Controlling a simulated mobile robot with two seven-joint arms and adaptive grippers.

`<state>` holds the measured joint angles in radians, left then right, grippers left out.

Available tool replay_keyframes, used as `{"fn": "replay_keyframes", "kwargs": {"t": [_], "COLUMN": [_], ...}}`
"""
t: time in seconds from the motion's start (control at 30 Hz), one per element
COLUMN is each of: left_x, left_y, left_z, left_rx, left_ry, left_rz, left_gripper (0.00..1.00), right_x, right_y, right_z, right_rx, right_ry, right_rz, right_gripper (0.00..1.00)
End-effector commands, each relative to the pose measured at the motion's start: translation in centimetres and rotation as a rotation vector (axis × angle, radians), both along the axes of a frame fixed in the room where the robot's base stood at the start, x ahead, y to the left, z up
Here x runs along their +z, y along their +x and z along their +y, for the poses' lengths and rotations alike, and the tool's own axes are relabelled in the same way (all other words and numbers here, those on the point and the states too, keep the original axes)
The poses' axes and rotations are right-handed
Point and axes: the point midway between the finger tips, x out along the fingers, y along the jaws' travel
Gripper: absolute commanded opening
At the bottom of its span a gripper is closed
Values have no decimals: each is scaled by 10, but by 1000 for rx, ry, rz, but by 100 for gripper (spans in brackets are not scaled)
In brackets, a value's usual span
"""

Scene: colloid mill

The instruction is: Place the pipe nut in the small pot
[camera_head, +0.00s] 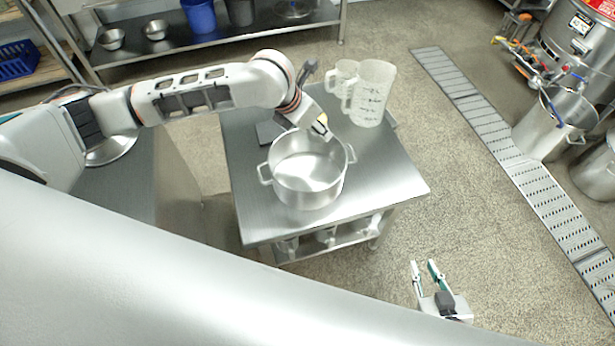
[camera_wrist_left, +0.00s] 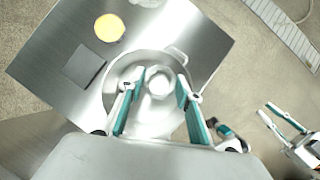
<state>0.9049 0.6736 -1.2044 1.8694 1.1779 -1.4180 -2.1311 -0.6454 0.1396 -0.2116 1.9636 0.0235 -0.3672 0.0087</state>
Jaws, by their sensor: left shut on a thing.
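The small pot (camera_head: 310,197) is a shiny steel pot with two side handles, standing upright on the steel table. It also shows in the left wrist view (camera_wrist_left: 142,128), below my left gripper. My left gripper (camera_wrist_left: 161,78) is shut on a pale, ring-shaped pipe nut (camera_wrist_left: 160,83), which shows between the fingertips over the pot's opening. How high the nut is above the pot floor I cannot tell. My right gripper (camera_head: 424,264) is open and empty, off the table's front right.
Two clear measuring jugs (camera_head: 370,95) stand at the table's (camera_head: 390,185) back right. A dark square plate (camera_wrist_left: 83,67) and a yellow disc (camera_wrist_left: 109,27) lie near the pot. The table's right front is clear. A large pot (camera_head: 548,128) stands on the floor at right.

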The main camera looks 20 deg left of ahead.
Motion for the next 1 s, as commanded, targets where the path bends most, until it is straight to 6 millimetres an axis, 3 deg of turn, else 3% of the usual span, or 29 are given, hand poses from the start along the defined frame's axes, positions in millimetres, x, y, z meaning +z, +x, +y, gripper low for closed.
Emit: {"fn": "replay_keyframes", "kwargs": {"t": [0.17, 0.7, 0.83, 1.0], "left_x": [-4, -128, -147, -157], "left_y": [2, 1, 1, 2], "left_z": [-1, -1, -1, -1], "left_rx": [-51, -52, -53, -54], "left_ry": [1, 3, 1, 3], "left_rz": [1, 4, 2, 0], "left_gripper": [9, 9, 9, 9], "right_x": [-3, -22, -24, -25], "right_y": [-3, -5, -4, -4], "right_z": [0, 1, 1, 1], "right_rx": [0, 0, 1, 1], "right_ry": [1, 1, 2, 2], "right_rz": [9, 11, 10, 10], "right_gripper": [22, 22, 22, 22]}}
